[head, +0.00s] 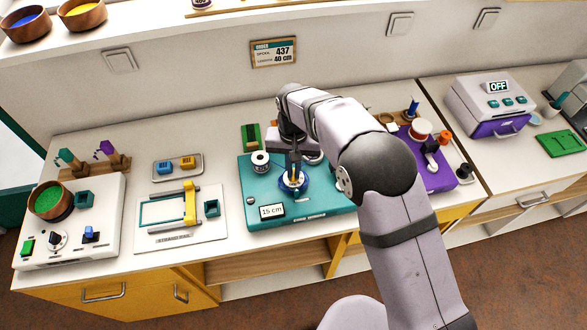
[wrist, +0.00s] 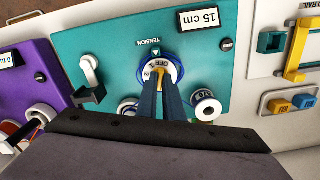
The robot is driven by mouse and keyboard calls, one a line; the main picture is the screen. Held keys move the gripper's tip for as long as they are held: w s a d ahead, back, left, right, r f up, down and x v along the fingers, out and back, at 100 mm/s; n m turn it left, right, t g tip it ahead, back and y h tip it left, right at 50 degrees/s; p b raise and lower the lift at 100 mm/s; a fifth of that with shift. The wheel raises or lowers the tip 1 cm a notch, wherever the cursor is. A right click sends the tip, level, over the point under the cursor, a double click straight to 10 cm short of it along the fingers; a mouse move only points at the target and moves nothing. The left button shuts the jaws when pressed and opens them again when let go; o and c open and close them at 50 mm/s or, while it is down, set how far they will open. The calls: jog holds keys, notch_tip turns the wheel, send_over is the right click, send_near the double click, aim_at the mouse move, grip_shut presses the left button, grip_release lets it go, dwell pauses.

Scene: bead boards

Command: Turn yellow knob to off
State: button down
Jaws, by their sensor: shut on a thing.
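The tension dial sits on the teal board (head: 258,190) marked 15 cm. In the wrist view the dial has a blue ring (wrist: 177,57) around a white face, and OFF is printed on the face close to the white triangle by the word TENSION. A little of the yellow knob (wrist: 159,69) shows at the fingertips; most of it is hidden. My gripper (wrist: 162,82) is shut on the knob from above. In the head view my gripper (head: 294,170) stands over the blue ring, and the knob is hidden there.
A white spool (wrist: 206,106) stands on the teal board close beside my fingers. A white lever (wrist: 90,68) and the purple board (wrist: 35,75) lie on the other side. A white panel with a yellow slider (head: 190,203) is left of the teal board.

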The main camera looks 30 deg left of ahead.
jog(key=shift+r+n, duration=0.1)
jog(key=shift+n, duration=1.6)
jog(key=c, duration=1.9)
grip_release()
jog(key=shift+r+b, duration=1.35)
jog(key=shift+r, duration=2.3)
